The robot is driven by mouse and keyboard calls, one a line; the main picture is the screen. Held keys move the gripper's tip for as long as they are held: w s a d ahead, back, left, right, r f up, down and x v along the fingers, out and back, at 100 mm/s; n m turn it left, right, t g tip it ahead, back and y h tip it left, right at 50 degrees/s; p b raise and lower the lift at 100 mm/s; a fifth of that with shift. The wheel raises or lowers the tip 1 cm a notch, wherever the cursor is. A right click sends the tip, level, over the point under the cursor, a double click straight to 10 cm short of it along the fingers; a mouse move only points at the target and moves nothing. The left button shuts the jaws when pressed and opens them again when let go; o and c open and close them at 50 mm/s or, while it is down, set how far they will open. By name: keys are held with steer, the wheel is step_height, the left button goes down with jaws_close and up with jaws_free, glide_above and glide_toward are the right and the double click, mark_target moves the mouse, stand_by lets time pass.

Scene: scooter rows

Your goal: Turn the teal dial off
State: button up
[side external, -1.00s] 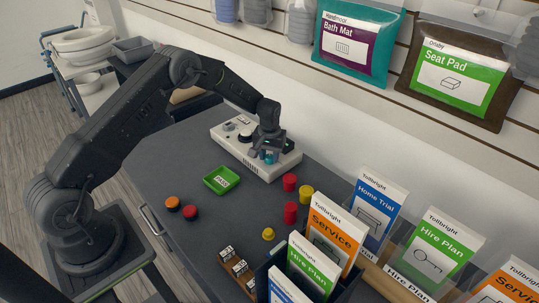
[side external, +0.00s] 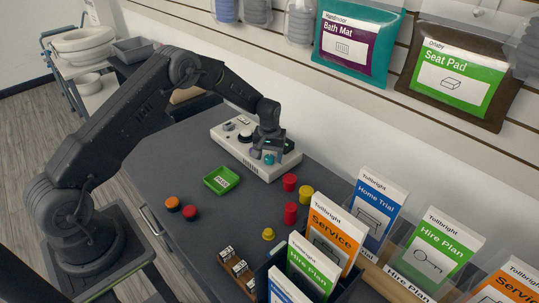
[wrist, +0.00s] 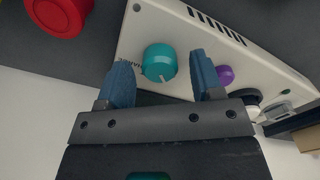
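The teal dial (side external: 269,159) sits on the top face of a white control box (side external: 232,148) near the wall. In the wrist view the teal dial (wrist: 159,60) shows a white pointer mark on its near edge, toward the bottom of the picture. Small dark lettering beside it is partly hidden by the left finger and too small to read surely. My gripper (wrist: 160,60) is open, with its two blue fingers on either side of the dial and visible gaps between. In the side view my gripper (side external: 268,151) is down at the box, over the dial.
A purple knob (wrist: 225,75) is close beside my right finger. Leaflet holders (side external: 335,235) fill the front right.

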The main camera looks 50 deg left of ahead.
step_height(320, 180, up, 14)
stand_by(0.7)
step_height(320, 180, up, 9)
steer(key=m+t, duration=0.1)
glide_above(270, 156)
steer(key=s+d, duration=0.3)
steer(key=s, duration=0.2)
steer(key=s+d+r+m+t, duration=0.2)
steer(key=s+d+r, duration=0.1)
steer(key=s+r, duration=0.5)
steer(key=s+d+m+t, duration=0.1)
steer(key=s+d+m, duration=0.1)
steer(key=s, duration=0.8)
steer(key=s+d+r+m+t, duration=0.1)
steer(key=s+d+m, duration=0.1)
steer(key=s, duration=0.8)
steer(key=shift+s+d+r+t, duration=0.2)
steer(key=shift+s+d+t, duration=0.1)
steer(key=shift+s+d, duration=0.1)
